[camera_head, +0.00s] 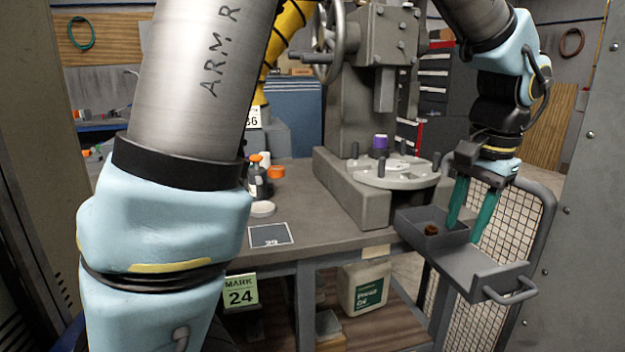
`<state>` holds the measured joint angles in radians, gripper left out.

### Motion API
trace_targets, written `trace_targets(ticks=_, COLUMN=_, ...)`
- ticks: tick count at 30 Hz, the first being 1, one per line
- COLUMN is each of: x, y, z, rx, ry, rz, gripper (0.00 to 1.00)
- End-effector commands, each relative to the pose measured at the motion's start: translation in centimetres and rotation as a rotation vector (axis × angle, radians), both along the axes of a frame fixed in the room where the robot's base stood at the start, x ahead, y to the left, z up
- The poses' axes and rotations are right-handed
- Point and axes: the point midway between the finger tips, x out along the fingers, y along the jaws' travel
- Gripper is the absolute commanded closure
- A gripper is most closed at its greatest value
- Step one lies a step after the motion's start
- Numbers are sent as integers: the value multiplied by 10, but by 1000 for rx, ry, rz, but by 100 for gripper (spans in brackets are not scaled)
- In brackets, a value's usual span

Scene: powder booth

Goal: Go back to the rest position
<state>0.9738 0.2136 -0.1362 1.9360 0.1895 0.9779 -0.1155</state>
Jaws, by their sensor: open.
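My gripper (468,212) is at the right, pointing down, with its two green fingers apart and nothing between them. It hangs over a grey tray (480,262) fixed at the front right of the bench. The left finger is in front of or inside a small grey bin (420,238) at the tray's left end; I cannot tell which. A small brown round thing (432,230) lies in that bin, left of the fingers. My arm arches from the left foreground, out of the top of the picture, and back down at the right.
A grey press (350,130) with a round plate (390,174) stands on the bench (325,245); a purple-topped part (380,143) sits on the plate. Small bottles (262,170) stand left. A wire mesh guard (515,225) is close behind my gripper. A jug (362,287) sits below.

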Motion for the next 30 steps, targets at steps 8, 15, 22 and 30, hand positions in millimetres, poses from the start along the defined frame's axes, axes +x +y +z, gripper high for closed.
trace_targets(ticks=8, x=84, y=162, z=-48, rx=-76, ry=25, rz=431, gripper=55)
trace_targets(ticks=15, x=87, y=290, z=-81, rx=-144, ry=7, rz=785, gripper=55)
trace_targets(ticks=22, x=70, y=347, z=-96, rx=-176, ry=-18, rz=967, gripper=55)
trace_targets(ticks=30, x=67, y=353, z=-97, rx=-180, ry=-21, rz=987, gripper=55)
